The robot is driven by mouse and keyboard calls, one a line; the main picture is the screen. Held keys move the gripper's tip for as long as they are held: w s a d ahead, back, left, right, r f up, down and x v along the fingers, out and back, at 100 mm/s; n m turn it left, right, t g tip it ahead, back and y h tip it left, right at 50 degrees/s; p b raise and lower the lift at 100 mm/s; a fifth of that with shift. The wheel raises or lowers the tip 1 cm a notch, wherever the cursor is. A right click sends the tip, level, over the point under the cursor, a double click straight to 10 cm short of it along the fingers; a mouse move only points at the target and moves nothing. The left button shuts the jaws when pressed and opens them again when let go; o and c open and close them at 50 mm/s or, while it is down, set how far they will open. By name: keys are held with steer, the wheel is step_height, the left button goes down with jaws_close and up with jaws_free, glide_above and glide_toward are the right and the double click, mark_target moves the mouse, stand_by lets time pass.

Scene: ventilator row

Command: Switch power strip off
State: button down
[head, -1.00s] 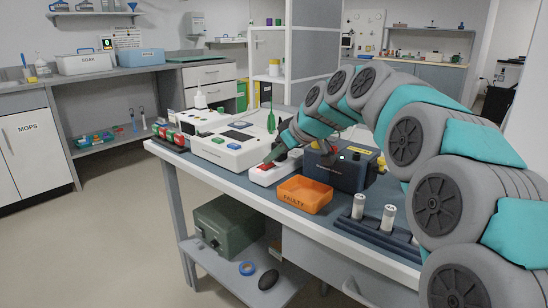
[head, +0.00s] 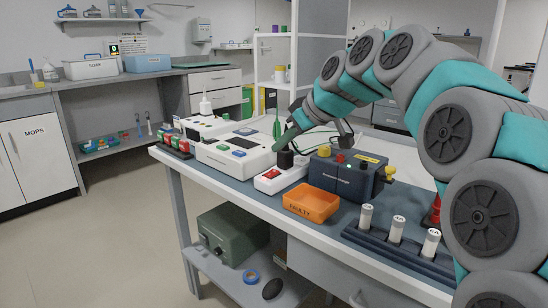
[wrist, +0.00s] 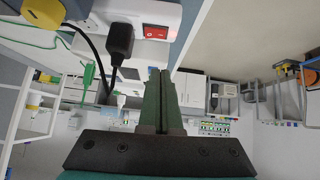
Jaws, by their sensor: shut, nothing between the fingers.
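The white power strip (head: 266,184) lies on the bench between the white consoles and a dark blue box. Its red rocker switch (head: 270,174) is uncovered in the head view and also shows at the top of the wrist view (wrist: 156,32). I cannot tell which way the rocker is tilted. A black plug (head: 286,160) sits in the strip beside the switch; it also shows in the wrist view (wrist: 120,42). My gripper (head: 280,146), with green fingers, is shut and empty. It is above the strip, apart from the switch; its fingers also show in the wrist view (wrist: 160,72).
A dark blue box (head: 345,174) with knobs stands right of the strip. An orange tray (head: 311,202) lies in front. A white console (head: 234,155) stands left. White cylinders stand in a dark rack (head: 400,248) at the right. Cables run behind the plug.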

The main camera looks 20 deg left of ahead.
steer(key=v, duration=0.6)
steer(key=shift+s+f, duration=0.1)
steer(key=shift+s, duration=0.05)
steer(key=shift+a, duration=0.15)
steer(key=shift+w+d+r+t+b, duration=0.2)
steer(key=shift+w+d+t+b, duration=0.15)
steer(key=shift+w, duration=0.25)
stand_by(0.3)
